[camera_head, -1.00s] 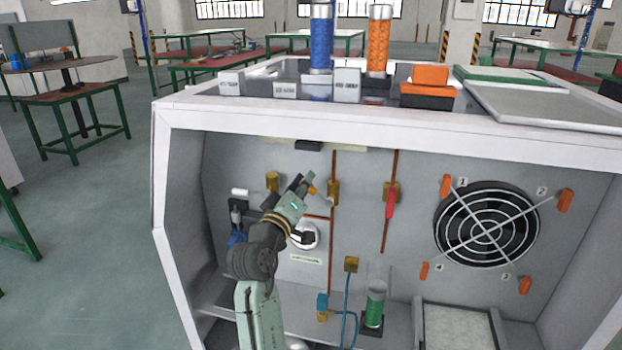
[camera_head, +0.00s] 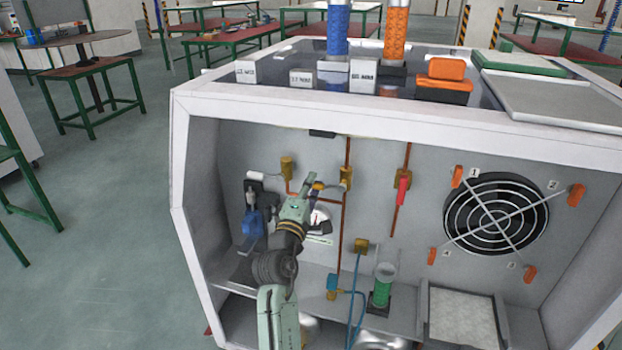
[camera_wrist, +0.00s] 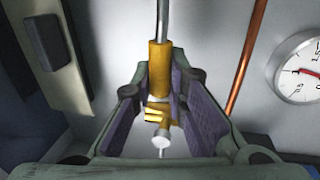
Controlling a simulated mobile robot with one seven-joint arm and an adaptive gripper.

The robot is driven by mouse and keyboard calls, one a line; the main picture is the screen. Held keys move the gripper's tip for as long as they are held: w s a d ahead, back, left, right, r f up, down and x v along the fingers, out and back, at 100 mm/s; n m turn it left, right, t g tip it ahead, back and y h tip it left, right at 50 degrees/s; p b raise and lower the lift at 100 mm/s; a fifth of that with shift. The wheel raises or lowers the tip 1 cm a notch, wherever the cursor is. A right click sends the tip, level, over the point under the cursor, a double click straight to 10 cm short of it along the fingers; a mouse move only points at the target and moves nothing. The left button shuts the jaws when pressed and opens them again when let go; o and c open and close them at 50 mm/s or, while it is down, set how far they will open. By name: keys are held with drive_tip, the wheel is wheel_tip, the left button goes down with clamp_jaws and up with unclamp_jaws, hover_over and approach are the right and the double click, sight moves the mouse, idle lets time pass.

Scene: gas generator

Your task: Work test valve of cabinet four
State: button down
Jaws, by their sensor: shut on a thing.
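A brass valve (camera_wrist: 160,75) with a grey metal tube running from it stands in the middle of the wrist view. A small brass piece with a pale round end (camera_wrist: 161,140) projects from it toward me. My gripper (camera_wrist: 163,90) has its purple-lined fingers on both sides of this brass part and is shut on it. In the head view my gripper (camera_head: 314,200) is at the cabinet's back wall, just left of a brass fitting (camera_head: 346,178) on a vertical copper pipe. The exact contact is hidden there. A number on the cabinet cannot be made out.
A round gauge (camera_wrist: 302,68) is on the wall beside the gripper, past a copper pipe (camera_wrist: 250,55). A red-handled valve (camera_head: 403,190) and a fan (camera_head: 496,214) are to the right. A green-filled cylinder (camera_head: 382,288) stands below. The cabinet's left wall (camera_head: 190,190) is near my arm.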

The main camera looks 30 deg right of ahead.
drive_tip(key=shift+f, duration=0.1)
idle(0.4)
drive_tip(key=c, duration=1.6)
unclamp_jaws()
drive_tip(key=shift+o, duration=0.2)
drive_tip(key=v, duration=1.2)
